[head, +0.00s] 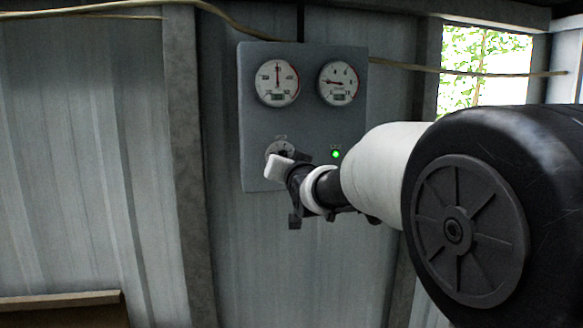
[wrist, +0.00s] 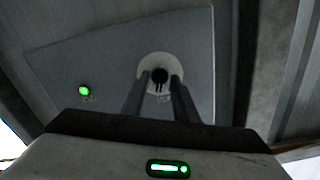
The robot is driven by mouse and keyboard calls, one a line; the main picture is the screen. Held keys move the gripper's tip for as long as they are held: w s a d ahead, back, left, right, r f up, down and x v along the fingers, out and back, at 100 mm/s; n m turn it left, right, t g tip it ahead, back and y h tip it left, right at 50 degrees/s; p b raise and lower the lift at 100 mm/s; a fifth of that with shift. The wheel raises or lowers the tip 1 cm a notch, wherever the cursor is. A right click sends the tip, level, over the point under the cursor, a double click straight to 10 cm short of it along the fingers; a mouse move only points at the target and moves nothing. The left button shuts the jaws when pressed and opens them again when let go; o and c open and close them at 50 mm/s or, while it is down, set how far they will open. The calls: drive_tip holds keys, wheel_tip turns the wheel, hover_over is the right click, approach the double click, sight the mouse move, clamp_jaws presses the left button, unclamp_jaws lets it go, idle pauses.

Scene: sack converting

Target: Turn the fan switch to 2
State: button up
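The fan switch is a dark knob on a pale round dial (head: 277,147), low on the left of a grey wall panel (head: 258,112). In the wrist view the dark knob (wrist: 160,76) sits at the centre of the dial. My gripper (head: 279,156) is at the switch and hides part of it in the head view. In the wrist view its two fingers (wrist: 160,84) are spread, one on each side of the knob, with narrow gaps showing. The dial's markings are too small to read, so I cannot tell its setting.
Two round gauges, left (head: 277,83) and right (head: 339,83), sit above on the panel. A green lamp (head: 336,154) glows right of the switch. A cable (head: 420,68) runs along the corrugated wall. A window (head: 478,66) is at upper right.

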drive_tip(key=v, duration=1.7)
drive_tip(key=shift+s+r, duration=0.1)
drive_tip(key=s+d+f+g+h, duration=0.2)
drive_tip(key=s+d+f+g, duration=0.45)
drive_tip(key=s+f, duration=0.45)
drive_tip(key=s+d+f+g+h, duration=0.3)
drive_tip(key=s+d+f+g, duration=0.35)
drive_tip(key=s, duration=0.65)
wheel_tip(320, 180, up, 20)
drive_tip(key=d+t+p, duration=0.1)
drive_tip(key=d+p, duration=0.1)
drive_tip(key=p, duration=2)
drive_tip(key=shift+s+f+n, duration=0.2)
drive_tip(key=shift+s+n, duration=0.2)
drive_tip(key=shift+s, duration=0.05)
